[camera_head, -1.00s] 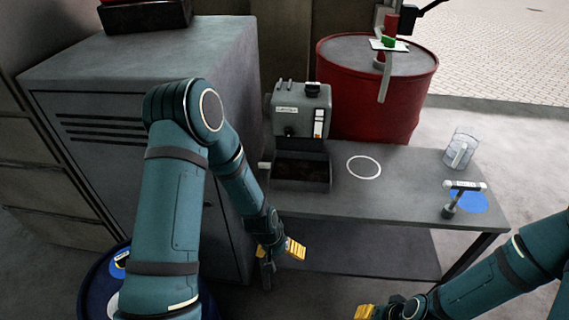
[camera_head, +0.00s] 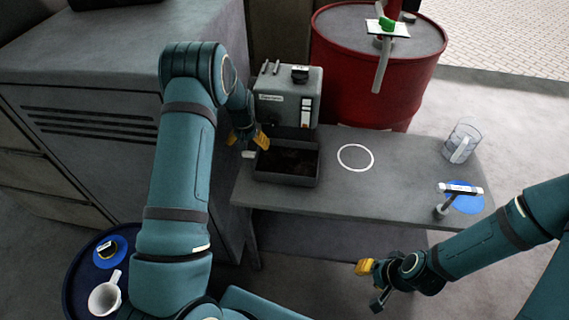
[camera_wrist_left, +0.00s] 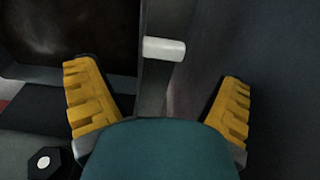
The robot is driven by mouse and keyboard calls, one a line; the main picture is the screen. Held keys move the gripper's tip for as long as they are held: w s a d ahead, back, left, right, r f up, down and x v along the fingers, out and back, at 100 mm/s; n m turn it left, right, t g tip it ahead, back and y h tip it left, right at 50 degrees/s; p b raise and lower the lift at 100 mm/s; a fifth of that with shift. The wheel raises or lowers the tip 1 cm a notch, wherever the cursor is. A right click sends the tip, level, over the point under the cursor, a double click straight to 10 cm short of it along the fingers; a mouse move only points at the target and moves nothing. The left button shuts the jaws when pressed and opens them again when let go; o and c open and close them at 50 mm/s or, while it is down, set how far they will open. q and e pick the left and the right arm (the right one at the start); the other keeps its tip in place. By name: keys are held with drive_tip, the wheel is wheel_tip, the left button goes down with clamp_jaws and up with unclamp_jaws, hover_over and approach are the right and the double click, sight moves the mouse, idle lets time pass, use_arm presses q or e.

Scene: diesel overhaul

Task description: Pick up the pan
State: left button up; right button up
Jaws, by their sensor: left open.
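The pan (camera_head: 287,181) is a dark open box with dark contents, sitting on the grey bench at the foot of a small grey machine. Its short white handle (camera_head: 249,155) sticks out to the left. In the left wrist view, the pan (camera_wrist_left: 70,45) fills the upper left and the white handle (camera_wrist_left: 164,49) lies ahead, between the lines of the spread fingers. My left gripper (camera_head: 248,139) is open and empty, close to the handle; I see no contact. My right gripper (camera_head: 371,284) hangs low in front of the bench, its fingers apart and empty.
The grey machine (camera_head: 285,97) stands behind the pan. A white ring (camera_head: 356,158) marks bare bench (camera_head: 395,190) to its right. A grey cabinet (camera_head: 90,150) is close on the left.

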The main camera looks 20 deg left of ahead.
sight(249, 152)
use_arm(q)
drive_tip(key=shift+w+a+f+b, duration=0.1)
drive_tip(key=shift+w+f+b, duration=0.1)
drive_tip(key=shift+f, duration=1.5)
drive_tip(key=shift+w+a+f+b, duration=0.1)
drive_tip(key=shift+f+b, duration=0.05)
drive_tip(key=shift+f, duration=1.5)
drive_tip(key=shift+r, duration=0.1)
drive_tip(key=c, duration=1.4)
